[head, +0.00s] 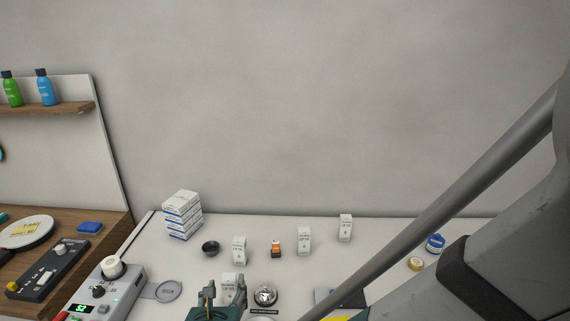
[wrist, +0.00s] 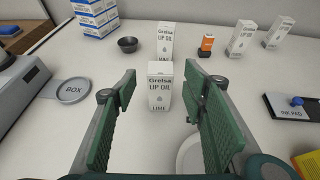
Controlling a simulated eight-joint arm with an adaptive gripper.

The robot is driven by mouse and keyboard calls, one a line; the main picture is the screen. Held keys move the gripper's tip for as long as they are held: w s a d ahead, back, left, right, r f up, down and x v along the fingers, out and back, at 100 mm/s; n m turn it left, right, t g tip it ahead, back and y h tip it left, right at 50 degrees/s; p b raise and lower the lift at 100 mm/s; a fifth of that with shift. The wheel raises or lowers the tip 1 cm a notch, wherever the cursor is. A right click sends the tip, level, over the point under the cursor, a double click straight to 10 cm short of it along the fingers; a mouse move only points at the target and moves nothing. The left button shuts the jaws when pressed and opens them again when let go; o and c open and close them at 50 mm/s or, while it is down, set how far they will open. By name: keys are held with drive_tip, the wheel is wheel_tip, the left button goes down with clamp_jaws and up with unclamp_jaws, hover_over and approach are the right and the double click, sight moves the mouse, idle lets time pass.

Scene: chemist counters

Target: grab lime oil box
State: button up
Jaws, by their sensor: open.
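The lime oil box is a small white upright carton (wrist: 159,88) reading "Gretsa LIP OIL" and "LIME". It stands on the white counter (head: 330,262) in the middle of the wrist view, and also shows in the head view (head: 228,281), partly hidden by my gripper. My gripper (wrist: 160,97) has green ridged fingers spread wide, one on each side of the box. In the wrist view a gap shows between the box and the left finger; the right finger is closer. Whether the right finger touches it I cannot tell. In the head view my gripper (head: 226,292) is at the bottom edge.
A similar white carton (wrist: 165,42) stands behind the lime one. A dark bowl (head: 210,248), stacked boxes (head: 182,217) and a grey dish (head: 168,291) are left. A metal bell (head: 265,294) is close right.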

sight(228, 281)
drive_tip(key=shift+w, duration=0.1)
drive_tip(key=shift+b+x, duration=0.45)
drive_tip(key=shift+x, duration=2.05)
drive_tip(key=shift+r, duration=0.1)
drive_tip(key=c, duration=1)
